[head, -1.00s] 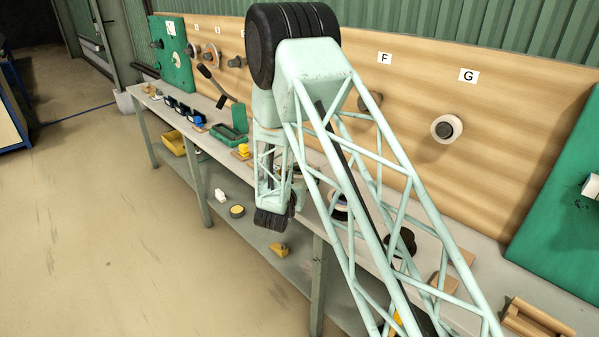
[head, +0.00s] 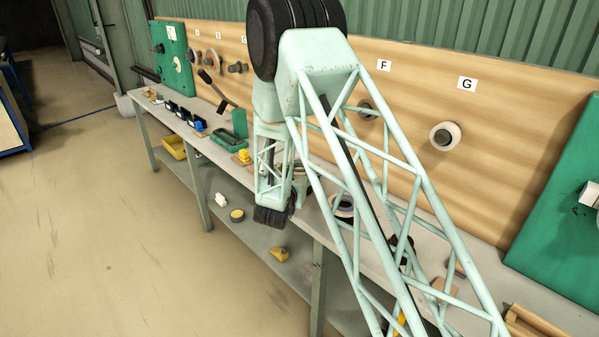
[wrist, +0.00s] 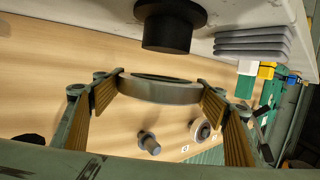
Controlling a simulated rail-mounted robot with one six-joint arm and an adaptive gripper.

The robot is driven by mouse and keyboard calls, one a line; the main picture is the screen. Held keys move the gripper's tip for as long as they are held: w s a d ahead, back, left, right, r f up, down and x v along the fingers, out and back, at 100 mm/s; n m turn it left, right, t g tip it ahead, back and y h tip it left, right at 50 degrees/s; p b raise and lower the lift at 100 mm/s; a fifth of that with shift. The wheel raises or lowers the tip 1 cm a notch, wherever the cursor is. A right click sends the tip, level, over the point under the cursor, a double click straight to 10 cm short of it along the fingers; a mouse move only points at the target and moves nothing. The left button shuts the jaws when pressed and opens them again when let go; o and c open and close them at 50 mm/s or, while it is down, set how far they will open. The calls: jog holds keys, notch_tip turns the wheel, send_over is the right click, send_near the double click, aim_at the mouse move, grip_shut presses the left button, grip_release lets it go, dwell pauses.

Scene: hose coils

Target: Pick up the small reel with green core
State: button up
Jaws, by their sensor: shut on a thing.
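In the wrist view, my gripper (wrist: 160,93) is shut on a flat, round grey reel (wrist: 160,92). Its two brown-padded fingers press on the reel's left and right sides. I see the reel nearly edge-on, with a dark strip along its top. The colour of its core cannot be made out from here. The reel is apart from the wall board behind it and from the bench.
In the wrist view, a black flanged cylinder (wrist: 168,28) and a grey ridged coil (wrist: 252,42) are close by at the bench. The wooden board (head: 510,140) carries pegs, including one with a white-rimmed reel (head: 445,136) under G. A pale blue-rimmed reel (head: 343,205) lies on the bench.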

jog(key=s+d+p, duration=0.1)
jog(key=s+d, duration=0.3)
jog(key=s, duration=0.2)
jog(key=s+d+r+p, duration=0.1)
jog(key=s+d, duration=0.3)
jog(key=s, duration=0.3)
jog(key=shift+s+d+r, duration=0.15)
jog(key=shift+s+d, duration=0.05)
dwell(0.4)
jog(key=s+a+r+p, duration=0.15)
jog(key=s+a, duration=0.25)
jog(key=a, duration=0.4)
jog(key=s+a+p, duration=0.2)
jog(key=s+a, duration=0.2)
jog(key=a, duration=0.3)
jog(key=s+a+p, duration=0.1)
jog(key=s+a, duration=0.3)
jog(key=a, duration=0.4)
jog(key=s+a+p, duration=0.2)
jog(key=s+a, duration=0.5)
jog(key=s, duration=0.3)
jog(key=s+a+p, duration=0.2)
jog(key=s+a, duration=0.5)
jog(key=s, duration=0.4)
jog(key=shift+s+a+r, duration=0.2)
jog(key=shift+s, duration=0.1)
jog(key=shift+w+d, duration=0.1)
jog(key=shift+d, duration=0.05)
